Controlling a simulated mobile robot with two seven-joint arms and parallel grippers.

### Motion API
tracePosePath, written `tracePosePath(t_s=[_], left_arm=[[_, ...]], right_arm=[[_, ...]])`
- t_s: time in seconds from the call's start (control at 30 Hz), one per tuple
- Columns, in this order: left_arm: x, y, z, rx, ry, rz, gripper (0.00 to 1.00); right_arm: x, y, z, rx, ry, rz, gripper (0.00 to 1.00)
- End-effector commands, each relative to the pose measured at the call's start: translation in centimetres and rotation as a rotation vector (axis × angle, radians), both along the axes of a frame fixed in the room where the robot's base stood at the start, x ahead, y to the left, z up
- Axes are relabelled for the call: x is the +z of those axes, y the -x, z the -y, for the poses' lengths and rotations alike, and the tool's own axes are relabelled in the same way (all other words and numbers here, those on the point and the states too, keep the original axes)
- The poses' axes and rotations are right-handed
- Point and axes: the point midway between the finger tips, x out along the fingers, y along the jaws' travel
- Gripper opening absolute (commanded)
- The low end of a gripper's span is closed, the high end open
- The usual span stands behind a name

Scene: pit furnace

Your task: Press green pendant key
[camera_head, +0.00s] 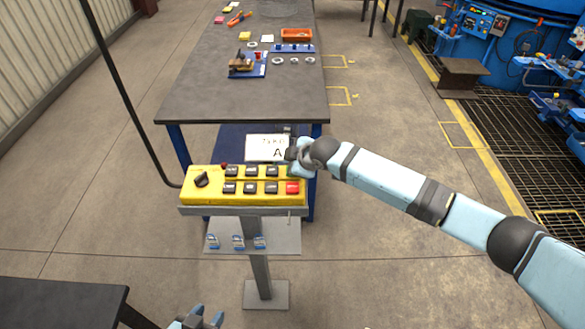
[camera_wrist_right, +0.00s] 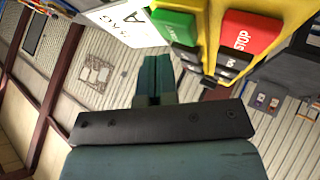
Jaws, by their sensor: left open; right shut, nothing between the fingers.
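The yellow pendant box (camera_head: 232,184) stands on a post in the head view, with two rows of dark keys and a red key (camera_head: 292,188) at its right end. The green key (camera_wrist_right: 177,27) shows in the right wrist view, beside the red STOP key (camera_wrist_right: 245,33). In the head view my right gripper covers the green key's place. My right gripper (camera_head: 300,164) is shut and empty at the box's upper right end. Its fingertips (camera_wrist_right: 156,68) appear just short of the green key; contact cannot be made out. My left gripper (camera_head: 207,319) is open, low in the head view.
A white card (camera_head: 267,147) stands behind the box. A small shelf (camera_head: 275,238) with several blue padlocks (camera_head: 238,242) is below it. A long workbench (camera_head: 235,100) lies behind, and a dark table (camera_head: 60,305) at lower left. The floor right of the post is clear.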

Motion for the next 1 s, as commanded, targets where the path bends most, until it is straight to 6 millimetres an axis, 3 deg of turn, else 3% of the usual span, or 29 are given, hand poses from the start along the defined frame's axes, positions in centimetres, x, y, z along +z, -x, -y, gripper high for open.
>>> tracePosePath(t_s=[0.17,0.63,1.0], left_arm=[[0.3,0.0,0.0,0.0,0.0,0.0,0.43],[4.1,0.0,0.0,0.0,0.0,-0.001,0.43],[4.2,0.0,0.0,0.0,-0.001,0.0,0.43]], right_arm=[[0.4,0.0,0.0,0.001,-0.001,0.0,0.0],[4.9,0.0,0.0,0.001,-0.001,0.0,0.0],[5.0,0.0,0.0,0.0,0.0,0.0,0.0]])
